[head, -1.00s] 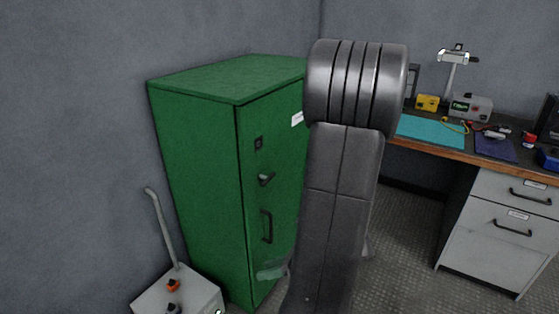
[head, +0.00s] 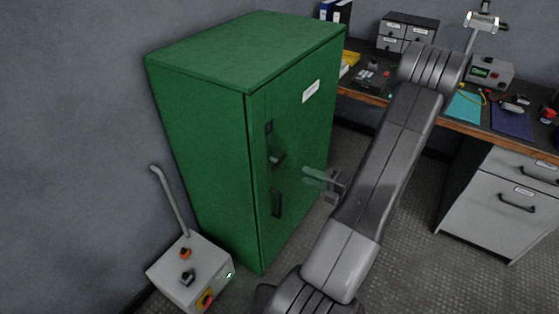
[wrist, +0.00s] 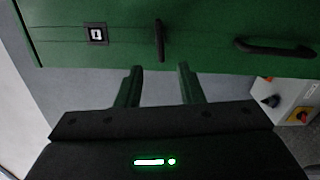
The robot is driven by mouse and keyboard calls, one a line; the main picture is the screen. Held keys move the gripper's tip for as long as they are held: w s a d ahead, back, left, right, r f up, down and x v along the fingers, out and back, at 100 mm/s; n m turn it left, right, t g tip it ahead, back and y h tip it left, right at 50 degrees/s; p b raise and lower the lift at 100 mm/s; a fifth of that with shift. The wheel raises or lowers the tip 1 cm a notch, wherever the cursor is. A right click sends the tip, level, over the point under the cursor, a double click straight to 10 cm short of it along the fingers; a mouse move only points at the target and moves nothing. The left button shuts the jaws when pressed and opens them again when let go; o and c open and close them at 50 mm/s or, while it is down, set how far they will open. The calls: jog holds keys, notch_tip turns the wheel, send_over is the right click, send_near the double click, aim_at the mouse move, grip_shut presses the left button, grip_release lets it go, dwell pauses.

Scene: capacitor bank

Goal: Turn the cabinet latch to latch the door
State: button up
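The green cabinet (head: 200,120) stands against the wall, and its door (head: 305,130) looks closed. The latch (head: 277,160) is a small dark lever on the door, between a square plate (head: 268,128) above and a dark pull handle (head: 277,203) below. In the wrist view, the latch (wrist: 160,40) lies crosswise to the long handle (wrist: 275,47). My gripper (head: 318,177) is in front of the door, to the right of the latch in the head view. In the wrist view, my gripper (wrist: 158,72) is open and empty, its fingers pointing toward the latch without touching it.
A grey control box (head: 190,270) with a lever and knobs stands on the floor left of the cabinet. A workbench (head: 470,125) with tools and grey drawers (head: 510,200) is at the right. Floor shows between cabinet and bench.

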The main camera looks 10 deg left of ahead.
aim_at(280, 164)
jog(key=x, duration=1.1)
jog(key=shift+a, duration=0.2)
grip_shut()
